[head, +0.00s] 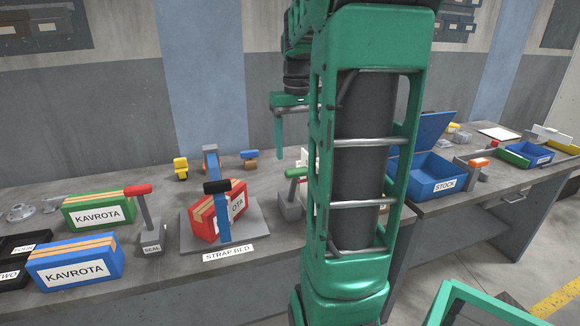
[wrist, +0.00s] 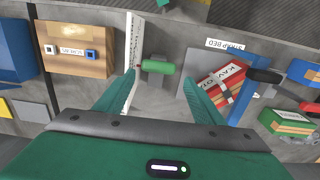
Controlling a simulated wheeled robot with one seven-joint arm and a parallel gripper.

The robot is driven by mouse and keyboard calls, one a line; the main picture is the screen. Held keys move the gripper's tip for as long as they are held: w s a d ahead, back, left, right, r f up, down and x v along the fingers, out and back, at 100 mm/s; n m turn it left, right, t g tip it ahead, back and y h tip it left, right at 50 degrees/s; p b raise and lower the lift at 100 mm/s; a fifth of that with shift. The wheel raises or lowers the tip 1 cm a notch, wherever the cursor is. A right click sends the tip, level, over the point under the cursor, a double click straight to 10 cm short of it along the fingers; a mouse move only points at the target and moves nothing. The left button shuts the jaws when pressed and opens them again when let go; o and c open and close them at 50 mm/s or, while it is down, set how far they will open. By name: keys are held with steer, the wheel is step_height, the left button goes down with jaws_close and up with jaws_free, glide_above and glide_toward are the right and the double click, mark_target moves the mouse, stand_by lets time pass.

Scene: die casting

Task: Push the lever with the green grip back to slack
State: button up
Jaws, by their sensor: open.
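The lever with the green grip (head: 296,173) stands on a grey block (head: 290,207) just right of the strap bed (head: 188,233), partly hidden by my arm. In the wrist view, its green grip (wrist: 157,67) lies ahead of and between my fingers, near the tips. My gripper (wrist: 162,80) is open and empty; I cannot tell whether a finger touches the grip. In the head view, my gripper (head: 279,152) hangs pointing down above the bench, mostly hidden by my arm.
A red-handled lever (head: 138,190) and blue box (head: 72,263) stand left. In the wrist view, a white upright panel (wrist: 134,60) stands close left of the green grip.

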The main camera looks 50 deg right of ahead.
mark_target(296, 168)
step_height(296, 168, down, 6)
steer(key=shift+r, duration=0.1)
stand_by(0.4)
